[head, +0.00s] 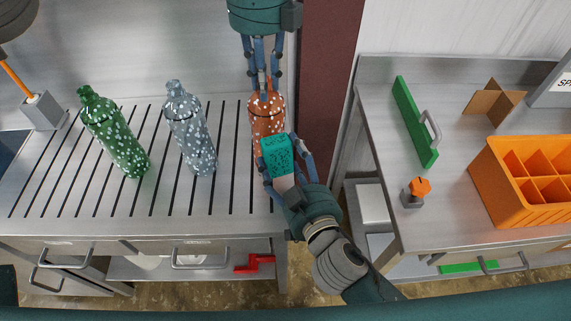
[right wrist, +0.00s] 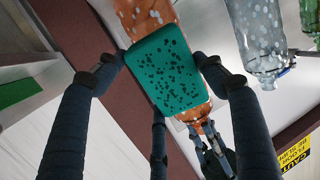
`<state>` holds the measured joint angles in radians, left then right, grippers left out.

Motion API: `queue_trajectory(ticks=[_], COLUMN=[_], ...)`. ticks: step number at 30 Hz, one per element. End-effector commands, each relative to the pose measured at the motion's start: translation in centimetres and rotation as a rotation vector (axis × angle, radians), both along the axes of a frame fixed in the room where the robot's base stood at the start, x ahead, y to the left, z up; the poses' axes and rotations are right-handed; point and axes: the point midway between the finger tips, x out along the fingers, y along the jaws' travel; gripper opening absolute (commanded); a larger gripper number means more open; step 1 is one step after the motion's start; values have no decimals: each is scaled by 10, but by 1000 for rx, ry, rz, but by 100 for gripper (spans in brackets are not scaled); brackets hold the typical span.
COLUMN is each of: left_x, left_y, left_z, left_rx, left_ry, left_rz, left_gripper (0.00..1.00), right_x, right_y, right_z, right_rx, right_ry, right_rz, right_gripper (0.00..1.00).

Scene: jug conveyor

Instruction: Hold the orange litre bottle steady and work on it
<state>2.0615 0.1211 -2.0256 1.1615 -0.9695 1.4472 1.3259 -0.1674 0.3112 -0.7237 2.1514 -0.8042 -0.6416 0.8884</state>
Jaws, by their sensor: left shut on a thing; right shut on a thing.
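The orange bottle (head: 266,112) with white specks stands at the right end of the slatted counter. My left gripper (head: 262,88) comes down from above and is shut on the bottle's top. My right gripper (head: 285,168) is shut on a teal sponge-like block (head: 277,152) with dark spots. The block covers the bottle's lower part in the head view. In the right wrist view the block (right wrist: 170,72) lies in front of the orange bottle (right wrist: 147,18); whether they touch is hidden. My left gripper (right wrist: 212,152) shows there at the bottle's top.
A grey speckled bottle (head: 190,130) and a green speckled bottle (head: 115,135) stand to the left on the slatted counter (head: 60,185). A dark red post (head: 328,80) rises just right of the orange bottle. The right table holds an orange crate (head: 490,195) and a green-edged squeegee-like tool (head: 415,120).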

Motion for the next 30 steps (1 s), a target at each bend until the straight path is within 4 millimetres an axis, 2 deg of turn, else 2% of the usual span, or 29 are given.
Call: queue_trajectory(ticks=[1, 5, 12, 18, 23, 30], left_x=[-4, -4, -5, -5, -5, -5], left_y=[-1, -1, -1, -1, -1, -1], left_z=[-4, -4, -4, -5, -5, -4], left_rx=[3, 3, 4, 3, 3, 3], left_ry=[11, 12, 14, 15, 15, 15], left_rz=[-4, -5, -6, -6, -6, -6], left_gripper=[0, 0, 0, 0, 0, 0], right_x=[2, 2, 1, 0, -1, 0], right_y=[0, 0, 0, 0, 1, 4], right_z=[8, 13, 39, 52, 46, 16], right_rx=[6, 5, 8, 5, 2, -1], right_ry=[-12, -15, -16, -13, -8, 1], right_rz=[1, 0, 1, 0, 0, -2], right_gripper=[51, 51, 51, 51, 51, 51])
